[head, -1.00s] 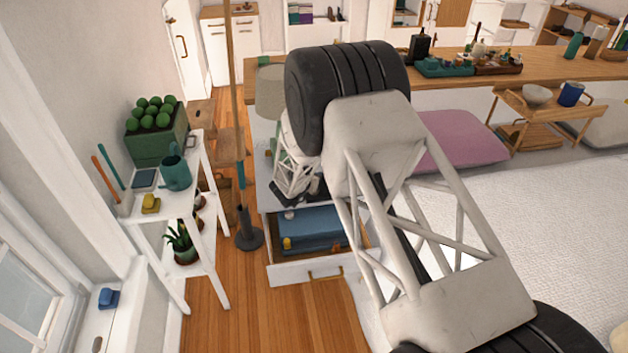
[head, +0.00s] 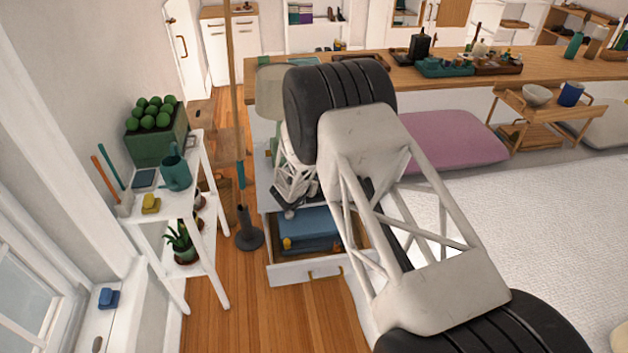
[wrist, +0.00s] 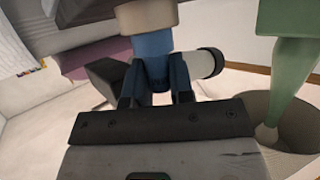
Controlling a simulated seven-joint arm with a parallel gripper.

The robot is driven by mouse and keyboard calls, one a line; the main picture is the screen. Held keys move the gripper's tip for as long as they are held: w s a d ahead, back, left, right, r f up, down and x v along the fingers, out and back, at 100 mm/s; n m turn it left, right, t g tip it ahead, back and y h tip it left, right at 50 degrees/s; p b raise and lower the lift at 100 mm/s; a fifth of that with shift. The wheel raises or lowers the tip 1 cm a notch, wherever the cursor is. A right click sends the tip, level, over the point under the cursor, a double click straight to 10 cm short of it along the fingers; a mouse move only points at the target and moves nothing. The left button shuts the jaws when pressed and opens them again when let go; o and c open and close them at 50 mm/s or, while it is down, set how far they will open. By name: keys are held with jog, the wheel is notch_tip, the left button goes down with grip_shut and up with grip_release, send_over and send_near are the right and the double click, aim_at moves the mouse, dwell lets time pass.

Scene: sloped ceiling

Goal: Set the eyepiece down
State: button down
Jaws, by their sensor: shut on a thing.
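My gripper (wrist: 157,80) is shut on the eyepiece (wrist: 152,52) in the wrist view. The held piece has a blue body between the two dark fingers and a wide tan end. A white barrel with a dark ring shows beside the right finger; I cannot tell whether it belongs to the same piece. In the head view my gripper (head: 287,195) is low beside the lamp, over the white bedside cabinet near its open drawer (head: 290,274). The eyepiece cannot be made out there, and my arm hides much of the cabinet top.
A lamp with a beige shade (head: 271,92) stands close by; its green base (wrist: 288,50) and shade (wrist: 300,125) are near my gripper in the wrist view. The open drawer holds a blue box (head: 308,224) and a small yellow item (head: 287,243). A white plant stand (head: 205,215) is left.

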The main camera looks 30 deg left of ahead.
jog(key=c, duration=1)
grip_release()
jog(key=v, duration=0.7)
jog(key=shift+s+r, duration=0.25)
jog(key=shift+s, duration=0.05)
